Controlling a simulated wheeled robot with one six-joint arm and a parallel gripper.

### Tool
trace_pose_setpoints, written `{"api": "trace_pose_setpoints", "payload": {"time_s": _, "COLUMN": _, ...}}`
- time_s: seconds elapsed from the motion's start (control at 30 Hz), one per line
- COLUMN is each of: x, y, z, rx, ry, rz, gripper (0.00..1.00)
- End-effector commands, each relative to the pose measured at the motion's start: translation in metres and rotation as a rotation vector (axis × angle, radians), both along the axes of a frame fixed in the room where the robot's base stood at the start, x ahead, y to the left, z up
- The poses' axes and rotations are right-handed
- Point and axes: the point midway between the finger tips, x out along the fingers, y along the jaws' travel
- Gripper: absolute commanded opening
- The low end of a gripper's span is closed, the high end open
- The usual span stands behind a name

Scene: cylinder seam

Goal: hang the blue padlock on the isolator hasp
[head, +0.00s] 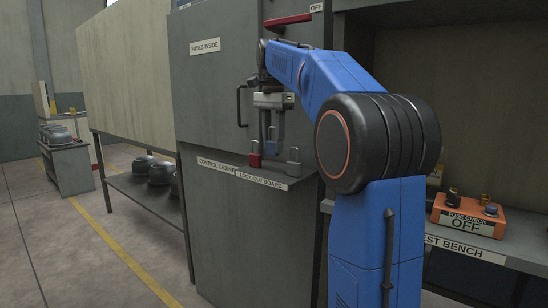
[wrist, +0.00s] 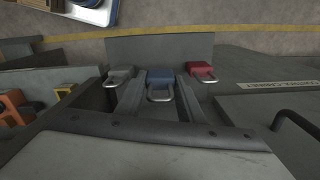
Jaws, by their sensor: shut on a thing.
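The blue padlock (wrist: 160,76) is between the two fingers of my gripper (wrist: 160,98) in the wrist view, its metal shackle toward me. In the head view my gripper (head: 270,128) points down over the lock-out board, shut on the blue padlock (head: 271,147). I cannot tell whether the padlock still touches the board. A red handle (head: 288,20) beside an OFF label is high on the grey cabinet, above my gripper. I cannot clearly make out the hasp; my blue arm covers part of that area.
A red padlock (head: 255,160) and a grey padlock (head: 293,161) stand close on either side of the blue one on the lock-out board (head: 240,178). A cabinet door handle (head: 241,106) sticks out to the left. A test bench with an orange fuse-check box (head: 468,216) is at right.

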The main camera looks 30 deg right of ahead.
Motion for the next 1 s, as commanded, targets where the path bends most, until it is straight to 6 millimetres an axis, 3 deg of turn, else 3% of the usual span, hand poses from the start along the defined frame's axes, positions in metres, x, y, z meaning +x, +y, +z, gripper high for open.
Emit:
{"api": "trace_pose_setpoints", "payload": {"time_s": 0.27, "x": 0.0, "y": 0.0, "z": -0.016, "rx": 0.0, "ry": 0.001, "rz": 0.0, "gripper": 0.1}}
{"api": "trace_pose_setpoints", "payload": {"time_s": 0.53, "x": 0.001, "y": -0.003, "z": -0.046, "rx": 0.0, "ry": 0.001, "rz": 0.0, "gripper": 0.1}}
{"api": "trace_pose_setpoints", "payload": {"time_s": 0.97, "x": 0.001, "y": -0.003, "z": -0.052, "rx": 0.0, "ry": 0.0, "rz": 0.0, "gripper": 0.1}}
{"api": "trace_pose_setpoints", "payload": {"time_s": 1.0, "x": 0.001, "y": -0.003, "z": -0.052, "rx": 0.0, "ry": 0.0, "rz": 0.0, "gripper": 0.41}}
